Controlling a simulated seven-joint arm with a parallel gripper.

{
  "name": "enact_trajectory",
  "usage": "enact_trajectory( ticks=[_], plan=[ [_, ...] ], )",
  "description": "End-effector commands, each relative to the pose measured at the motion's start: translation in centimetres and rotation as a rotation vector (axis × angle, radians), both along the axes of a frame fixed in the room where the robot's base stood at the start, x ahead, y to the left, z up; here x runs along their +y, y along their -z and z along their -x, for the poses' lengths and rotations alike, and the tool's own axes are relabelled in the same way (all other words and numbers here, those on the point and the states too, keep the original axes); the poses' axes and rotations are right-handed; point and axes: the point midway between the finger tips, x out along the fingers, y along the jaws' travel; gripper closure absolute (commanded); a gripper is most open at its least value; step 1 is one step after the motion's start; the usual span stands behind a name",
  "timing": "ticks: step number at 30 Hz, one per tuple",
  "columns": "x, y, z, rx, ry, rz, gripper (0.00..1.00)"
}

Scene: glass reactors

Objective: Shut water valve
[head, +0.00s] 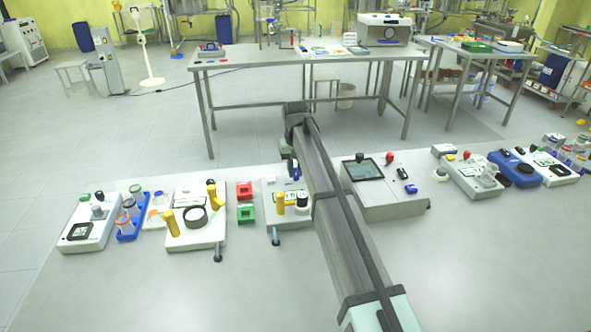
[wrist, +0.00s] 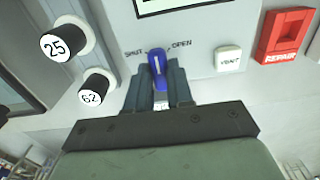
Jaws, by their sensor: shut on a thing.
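The water valve is a small blue handle with a white line (wrist: 157,64), set on a light panel between the printed words SHUT and OPEN. Its tip points up in the wrist view, between the two words. My gripper (wrist: 158,84) has one finger on each side of the handle and is shut on it. In the head view, a bit of blue (head: 296,172) shows beside the end of my arm, at the back of the panel (head: 270,215); my arm hides part of this panel.
Near the handle are black knobs marked 25 (wrist: 56,45) and 62 (wrist: 93,97), a white VENT button (wrist: 229,59) and a red REPAIR block (wrist: 284,38). A screen console (head: 390,200) stands right of my arm. The front of the table is clear.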

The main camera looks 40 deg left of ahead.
Motion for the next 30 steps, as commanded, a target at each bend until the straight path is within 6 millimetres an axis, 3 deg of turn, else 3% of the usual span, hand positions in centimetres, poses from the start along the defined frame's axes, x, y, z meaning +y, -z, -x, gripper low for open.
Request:
enact_trajectory(
  ticks=[18, 30],
  plan=[
    [0.01, -0.04, -0.01, 0.000, -0.558, 0.000, 1.00],
    [0.01, -0.04, -0.01, 0.000, -0.765, 0.000, 1.00]
  ],
)
